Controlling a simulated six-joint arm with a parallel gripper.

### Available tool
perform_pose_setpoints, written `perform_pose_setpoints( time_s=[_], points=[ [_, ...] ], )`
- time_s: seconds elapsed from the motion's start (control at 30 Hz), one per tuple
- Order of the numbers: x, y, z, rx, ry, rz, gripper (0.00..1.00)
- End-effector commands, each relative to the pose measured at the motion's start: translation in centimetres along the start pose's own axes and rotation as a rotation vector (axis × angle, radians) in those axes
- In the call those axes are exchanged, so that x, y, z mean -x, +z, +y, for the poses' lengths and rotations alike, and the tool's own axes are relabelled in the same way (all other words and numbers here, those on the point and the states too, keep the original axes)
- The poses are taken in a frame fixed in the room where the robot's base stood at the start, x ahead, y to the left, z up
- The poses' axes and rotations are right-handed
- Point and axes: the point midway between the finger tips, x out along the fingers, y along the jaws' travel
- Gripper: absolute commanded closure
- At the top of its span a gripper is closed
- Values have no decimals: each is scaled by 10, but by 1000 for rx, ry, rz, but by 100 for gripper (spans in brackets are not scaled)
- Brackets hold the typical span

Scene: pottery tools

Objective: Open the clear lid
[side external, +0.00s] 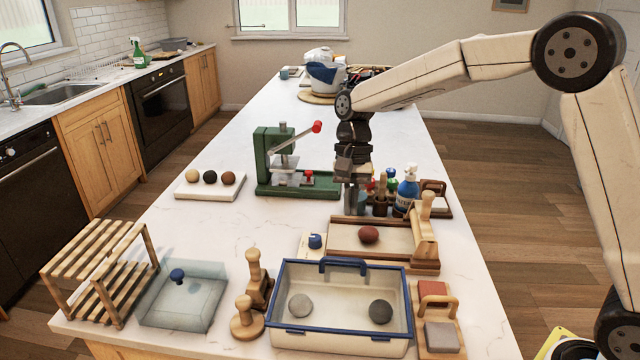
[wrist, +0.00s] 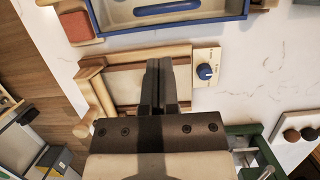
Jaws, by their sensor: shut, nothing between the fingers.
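The clear lid (side external: 180,298) is a low, see-through bluish piece with a blue knob (side external: 177,275) on top. It is at the front left of the counter in the side view, between a slatted wooden rack and wooden stamps. I cannot tell whether it covers a container. It is not visible in the wrist view. My gripper (side external: 353,207) points down behind the wooden tray, well right of and behind the lid. In the wrist view its fingers (wrist: 165,72) are together and empty.
A blue-rimmed bin (side external: 340,333) holds grey balls at the front. A wooden tray (side external: 395,238) with a red-brown ball is behind it. The green press (side external: 265,160), spray bottle (side external: 407,190) and tool holder are near my gripper. The slatted rack (side external: 95,262) stands left of the lid.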

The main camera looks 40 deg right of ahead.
Motion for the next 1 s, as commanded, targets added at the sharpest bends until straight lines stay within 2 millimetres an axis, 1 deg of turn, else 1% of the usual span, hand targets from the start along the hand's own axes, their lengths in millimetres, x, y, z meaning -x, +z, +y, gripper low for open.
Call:
perform_pose_setpoints(
  time_s=[0.13,0.27,0.47,0.8,1.0],
  points=[
    [-4,0,0,1,0,0,100],
    [-12,0,0,1,1,-1,100],
    [-35,0,0,2,1,-1,100],
    [-81,0,1,3,1,-1,100],
    [-96,0,0,3,-1,-1,100]
  ],
)
